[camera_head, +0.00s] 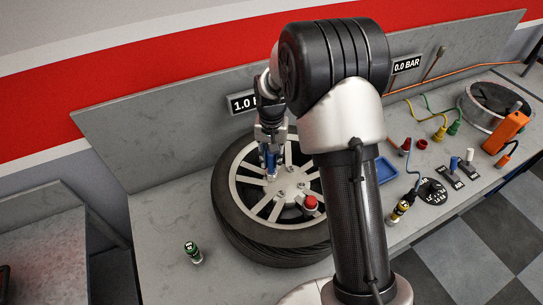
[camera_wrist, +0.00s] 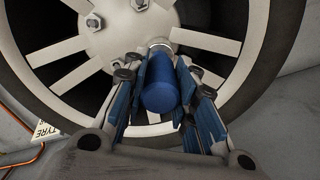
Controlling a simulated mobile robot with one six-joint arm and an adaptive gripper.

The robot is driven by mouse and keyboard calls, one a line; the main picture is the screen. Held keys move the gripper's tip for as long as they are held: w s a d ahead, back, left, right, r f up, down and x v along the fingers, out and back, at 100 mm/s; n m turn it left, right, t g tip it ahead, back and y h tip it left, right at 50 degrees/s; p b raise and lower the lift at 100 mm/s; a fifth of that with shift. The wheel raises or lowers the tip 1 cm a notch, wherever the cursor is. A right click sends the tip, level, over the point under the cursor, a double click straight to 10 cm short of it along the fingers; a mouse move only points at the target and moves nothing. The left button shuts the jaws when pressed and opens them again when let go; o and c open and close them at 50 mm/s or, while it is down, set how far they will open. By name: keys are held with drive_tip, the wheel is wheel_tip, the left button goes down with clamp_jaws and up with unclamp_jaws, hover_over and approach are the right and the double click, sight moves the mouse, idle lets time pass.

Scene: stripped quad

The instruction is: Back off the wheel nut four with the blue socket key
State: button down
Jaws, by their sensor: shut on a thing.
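The wheel (camera_head: 243,216) lies flat on the bench, with a tyre around a light spoked rim; the rim also shows in the wrist view (camera_wrist: 60,50). My gripper (camera_head: 268,160) is over the rim's hub and shut on the blue socket key (camera_wrist: 162,85). The key's metal end (camera_wrist: 160,44) is at the hub's edge, over a nut position; whether it is seated on the nut cannot be told. Other nuts (camera_wrist: 94,21) show on the hub. The nut under the key is hidden.
A red-topped piece (camera_head: 311,203) sits on the rim's right side. A green-labelled canister (camera_head: 192,252) stands at the front left. A blue tray (camera_head: 387,171), a yellow-black tool (camera_head: 401,207) and an orange device (camera_head: 506,132) are to the right. My arm hides the bench's middle.

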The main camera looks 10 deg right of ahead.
drive_tip(key=shift+f, duration=0.25)
drive_tip(key=shift+n, duration=1.2)
drive_tip(key=shift+n, duration=2.3)
